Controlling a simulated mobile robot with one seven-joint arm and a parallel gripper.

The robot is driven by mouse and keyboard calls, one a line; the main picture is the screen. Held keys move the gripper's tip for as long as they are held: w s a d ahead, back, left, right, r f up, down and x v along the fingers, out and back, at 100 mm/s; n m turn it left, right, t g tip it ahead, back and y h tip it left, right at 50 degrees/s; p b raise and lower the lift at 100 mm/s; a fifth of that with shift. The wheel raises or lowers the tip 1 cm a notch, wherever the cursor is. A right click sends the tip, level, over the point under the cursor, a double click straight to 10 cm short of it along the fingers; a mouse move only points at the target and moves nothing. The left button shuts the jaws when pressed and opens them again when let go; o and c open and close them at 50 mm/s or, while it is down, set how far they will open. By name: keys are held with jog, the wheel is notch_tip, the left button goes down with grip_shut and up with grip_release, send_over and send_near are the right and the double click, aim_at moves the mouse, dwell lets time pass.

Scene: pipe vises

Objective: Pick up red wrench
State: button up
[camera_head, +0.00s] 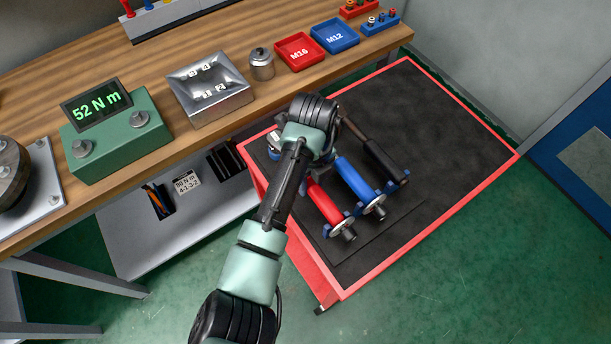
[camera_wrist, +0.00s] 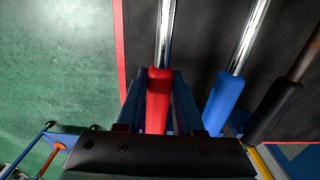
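The red wrench has a red grip (camera_head: 325,203) and lies in a blue rack on the cart, beside a blue-handled wrench. In the wrist view its red grip (camera_wrist: 159,98) is at the middle with its chrome shaft running up. My gripper (camera_wrist: 160,80) has one dark finger on each side of the red grip, close along its edges. I cannot tell whether they touch it. In the head view my wrist covers the fingers and part of the red wrench.
The blue wrench (camera_head: 356,180) and a black-handled wrench (camera_head: 383,160) lie close to the right of the red one. The cart's black top (camera_head: 440,125) is clear toward the right.

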grip_shut()
jog(key=shift+w+r, duration=0.1)
dwell(0.8)
